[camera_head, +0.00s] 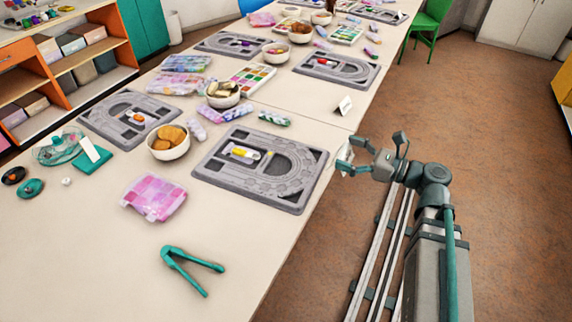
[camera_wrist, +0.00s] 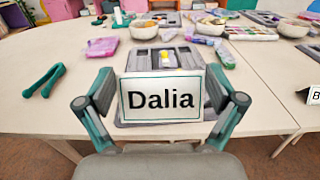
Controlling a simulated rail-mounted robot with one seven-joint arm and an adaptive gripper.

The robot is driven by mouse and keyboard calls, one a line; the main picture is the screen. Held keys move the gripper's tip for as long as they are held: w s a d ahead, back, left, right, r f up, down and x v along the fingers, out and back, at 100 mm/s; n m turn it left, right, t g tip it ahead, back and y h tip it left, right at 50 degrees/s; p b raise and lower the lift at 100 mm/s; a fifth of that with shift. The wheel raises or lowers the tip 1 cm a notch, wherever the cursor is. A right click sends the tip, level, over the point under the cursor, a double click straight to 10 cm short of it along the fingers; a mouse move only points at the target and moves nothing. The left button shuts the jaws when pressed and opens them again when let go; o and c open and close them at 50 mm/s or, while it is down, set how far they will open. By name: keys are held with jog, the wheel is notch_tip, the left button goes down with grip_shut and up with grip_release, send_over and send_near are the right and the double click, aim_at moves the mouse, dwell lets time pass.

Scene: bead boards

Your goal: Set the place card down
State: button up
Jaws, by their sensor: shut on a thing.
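A white place card reading "Dalia" (camera_wrist: 161,98) fills the middle of the wrist view, upright between the fingers of my gripper (camera_wrist: 160,105). My gripper is shut on the card by its sides. In the head view the card (camera_head: 344,155) shows small and edge-on at the tip of my gripper (camera_head: 348,160), beside the table's right edge. The nearest grey bead board (camera_head: 215,172) lies on the table (camera_head: 262,225) just left of my gripper. In the wrist view this board (camera_wrist: 133,62) is partly hidden behind the card.
Another place card (camera_head: 344,105) stands farther along the table's right edge. Green tongs (camera_head: 190,268) and a pink bead box (camera_head: 153,197) lie left of the near board. A bowl of round brown items (camera_head: 168,142) stands beside the board. The table's near right part is clear.

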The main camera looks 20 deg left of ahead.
jog(key=w+a+f, duration=0.1)
jog(key=a+f, duration=0.1)
jog(key=a, duration=0.1)
jog(key=w+a+f, duration=0.1)
jog(key=a+f, duration=0.2)
jog(key=w+a+f, duration=0.1)
jog(key=a+f, duration=0.1)
jog(key=a, duration=0.2)
jog(key=shift+w+a+f, duration=0.1)
jog(key=shift+w+f, duration=0.1)
jog(key=shift+w+a+f, duration=0.1)
jog(key=shift+a+f, duration=0.3)
jog(key=shift+f, duration=0.2)
jog(key=f, duration=0.2)
jog(key=shift+a+f, duration=0.25)
jog(key=shift+f, duration=0.55)
jog(key=shift+f, duration=0.2)
jog(key=o, duration=0.4)
